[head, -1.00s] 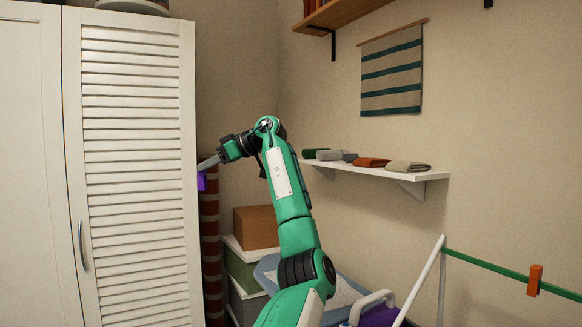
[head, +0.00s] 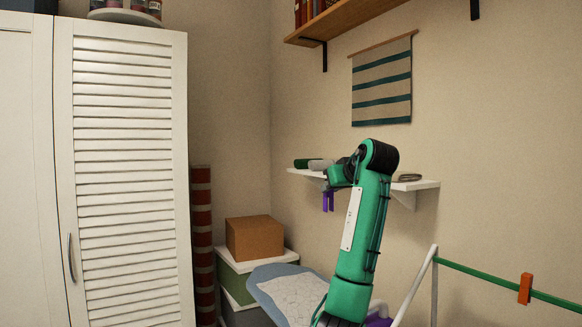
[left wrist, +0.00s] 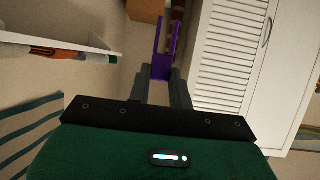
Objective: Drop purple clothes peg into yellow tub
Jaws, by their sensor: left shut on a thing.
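The purple clothes peg (head: 328,201) hangs below my left gripper (head: 331,187), in front of the wall shelf in the head view. In the left wrist view the peg (left wrist: 163,52) is between the fingertips of my left gripper (left wrist: 160,75), which is shut on it. Its two prongs point away from the gripper. My left forearm hides part of the shelf. No yellow tub shows in either view. My right gripper is not in view.
A white louvred wardrobe (head: 125,180) stands at the left. A cardboard box (head: 254,238) sits on stacked lidded boxes beside an ironing board (head: 295,292). The wall shelf (head: 425,184) holds folded cloths. An orange peg (head: 525,288) is on a green line (head: 480,274) at the right.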

